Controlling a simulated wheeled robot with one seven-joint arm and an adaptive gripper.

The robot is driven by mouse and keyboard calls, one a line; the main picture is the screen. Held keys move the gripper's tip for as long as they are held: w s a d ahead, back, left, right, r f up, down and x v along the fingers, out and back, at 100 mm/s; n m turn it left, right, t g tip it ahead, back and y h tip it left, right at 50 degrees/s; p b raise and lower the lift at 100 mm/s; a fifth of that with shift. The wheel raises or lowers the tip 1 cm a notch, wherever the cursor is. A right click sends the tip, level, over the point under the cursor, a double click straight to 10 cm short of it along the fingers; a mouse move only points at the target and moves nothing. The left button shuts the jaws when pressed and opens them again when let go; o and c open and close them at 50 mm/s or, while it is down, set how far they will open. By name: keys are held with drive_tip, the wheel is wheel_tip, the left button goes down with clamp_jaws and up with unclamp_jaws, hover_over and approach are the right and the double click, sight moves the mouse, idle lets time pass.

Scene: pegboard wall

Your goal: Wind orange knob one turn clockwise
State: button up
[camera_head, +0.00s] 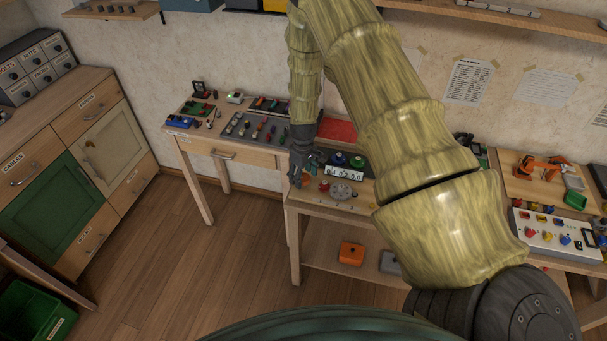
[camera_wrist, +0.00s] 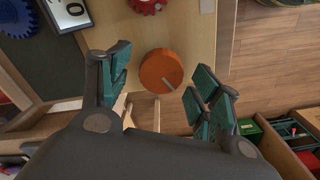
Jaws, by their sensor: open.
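The orange knob (camera_wrist: 158,68) is a round disc near the edge of a wooden bench top. A pale pointer line on it points to the lower right in the wrist view. My gripper (camera_wrist: 161,62) is open, with one finger on each side of the knob and a visible gap to both. In the head view my gripper (camera_head: 304,165) points down at the bench's left end. The knob (camera_head: 305,180) shows only partly there, behind and below the fingers. How far the fingertips are above the bench is hard to tell.
A number display (camera_head: 344,172) stands beside the knob, with a small red gear (camera_head: 324,187), a grey dial (camera_head: 341,191), a blue knob (camera_head: 338,158) and a green knob (camera_head: 357,161) close by. Another bench (camera_head: 243,156) with parts stands to the left. Open floor lies in front.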

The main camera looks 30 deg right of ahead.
drive_tip(key=c, duration=1)
drive_tip(key=shift+m, duration=0.3)
